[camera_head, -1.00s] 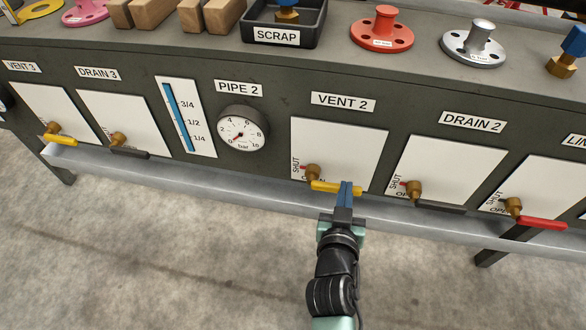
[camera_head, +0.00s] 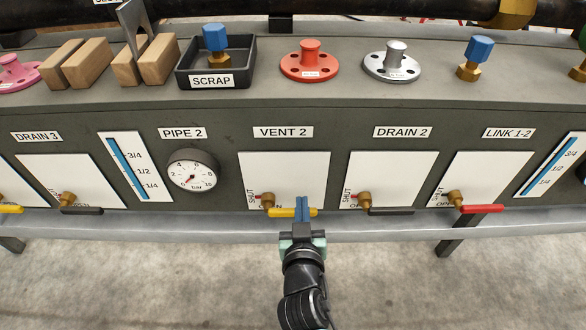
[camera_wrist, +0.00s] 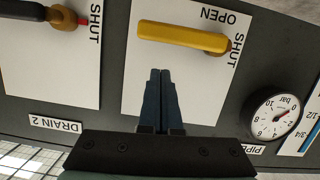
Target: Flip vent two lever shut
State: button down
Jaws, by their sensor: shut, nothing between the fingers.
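The vent two lever (camera_head: 284,212) is yellow and lies level, pointing right from its brass valve (camera_head: 268,200), along the OPEN side under the VENT 2 label (camera_head: 283,132). SHUT is printed upward beside the valve. In the wrist view the yellow lever (camera_wrist: 180,36) lies across the white plate, just beyond my fingertips. My gripper (camera_head: 302,205) is shut and empty, its blue fingers in front of the lever's right end in the head view. In the wrist view the closed fingertips (camera_wrist: 160,72) stop short of the lever, and I cannot tell whether they touch it.
The black drain two lever (camera_head: 391,211) is close on the right, with the red LINK 1-2 lever (camera_head: 482,209) beyond. The pipe 2 gauge (camera_head: 191,171) is on the left. A grey ledge (camera_head: 365,228) runs below the levers.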

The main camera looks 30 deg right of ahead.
jog(key=r+p+v, duration=0.1)
jog(key=v, duration=0.9)
jog(key=shift+p, duration=0.3)
jog(key=shift+r, duration=0.1)
jog(key=w+a+r+n+t+y+p, duration=0.1)
jog(key=w+a+r+t+p, duration=0.2)
jog(key=r, duration=1)
jog(key=w+a+r+t+y, duration=0.1)
jog(key=w+a+r+t, duration=0.25)
jog(key=r, duration=1.05)
jog(key=w+a+r+n+t+p, duration=0.1)
jog(key=w+a+r+t+p, duration=0.2)
jog(key=r, duration=1)
jog(key=s+a+r+n+t+y+p, duration=0.1)
jog(key=s+a+r+t+y, duration=0.15)
jog(key=r, duration=0.55)
jog(key=s+a+r+n+t+y, duration=0.1)
jog(key=s+a+r+n+y, duration=0.2)
jog(key=r, duration=0.5)
jog(key=s+a+r+t+y+p, duration=0.1)
jog(key=s+a+r+t, duration=0.2)
jog(key=r, duration=0.4)
notch_tip(320, 180, up, 38)
jog(key=a+g+p, duration=0.1)
jog(key=p, duration=3.6)
jog(key=shift+w, duration=0.4)
jog(key=shift+a+f, duration=0.1)
jog(key=shift+a, duration=0.05)
